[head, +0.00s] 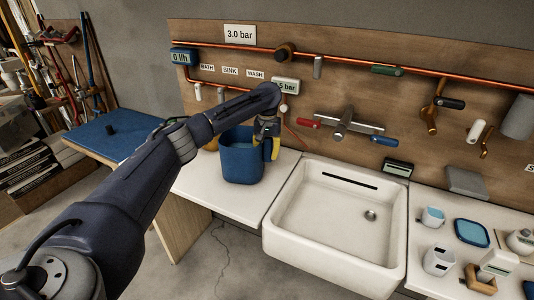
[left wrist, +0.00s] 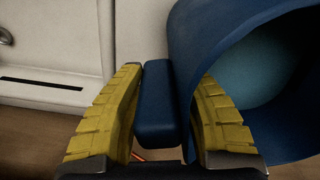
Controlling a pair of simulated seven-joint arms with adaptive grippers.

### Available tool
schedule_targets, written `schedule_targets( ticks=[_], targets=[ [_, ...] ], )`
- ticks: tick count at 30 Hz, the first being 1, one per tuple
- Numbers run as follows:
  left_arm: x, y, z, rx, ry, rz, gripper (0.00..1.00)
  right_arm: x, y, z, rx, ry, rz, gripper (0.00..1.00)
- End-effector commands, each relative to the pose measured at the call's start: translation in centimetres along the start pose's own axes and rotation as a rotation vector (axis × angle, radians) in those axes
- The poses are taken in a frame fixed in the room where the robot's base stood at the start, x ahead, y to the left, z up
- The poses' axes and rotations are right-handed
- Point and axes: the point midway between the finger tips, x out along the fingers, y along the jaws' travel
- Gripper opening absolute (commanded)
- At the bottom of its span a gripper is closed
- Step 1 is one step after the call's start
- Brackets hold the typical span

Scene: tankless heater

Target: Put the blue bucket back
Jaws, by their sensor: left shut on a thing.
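The blue bucket (head: 241,163) is upright at the white counter left of the sink, with light blue inside. I cannot tell whether its base touches the counter. My left gripper (head: 268,148) is at the bucket's right side. In the left wrist view, the yellow fingers of my left gripper (left wrist: 160,120) are shut on the bucket's blue handle (left wrist: 155,105), one finger on each side. The bucket's wall and open mouth (left wrist: 250,70) fill the right of that view. My right gripper is not in view.
The white sink (head: 335,215) stands right of the bucket, with a tap (head: 348,123) above it. A blue-topped table (head: 112,135) holding a small dark object is at the left. Cups and a blue tray (head: 471,233) occupy the right counter. Copper pipes run along the back board.

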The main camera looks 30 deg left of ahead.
Motion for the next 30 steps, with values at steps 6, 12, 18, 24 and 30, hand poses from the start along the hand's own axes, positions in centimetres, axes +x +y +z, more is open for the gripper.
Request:
schedule_targets(
  ticks=[6, 12, 18, 24, 30],
  targets=[
    [-0.01, 0.01, -0.01, 0.0, 0.001, 0.0, 0.0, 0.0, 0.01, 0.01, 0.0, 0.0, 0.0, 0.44],
    [0.18, 0.01, -0.01, 0.0, 0.0, 0.0, 0.0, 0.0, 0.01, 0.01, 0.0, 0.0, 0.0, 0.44],
    [0.44, 0.01, -0.01, 0.0, 0.0, 0.0, 0.0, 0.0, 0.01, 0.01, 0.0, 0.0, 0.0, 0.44],
    [0.69, 0.03, -0.01, 0.0, 0.0, 0.0, 0.0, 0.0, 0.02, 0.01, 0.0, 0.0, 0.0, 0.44],
    [0.94, 0.03, -0.01, 0.0, 0.0, 0.001, 0.0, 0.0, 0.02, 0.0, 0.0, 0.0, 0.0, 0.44]
  ],
)
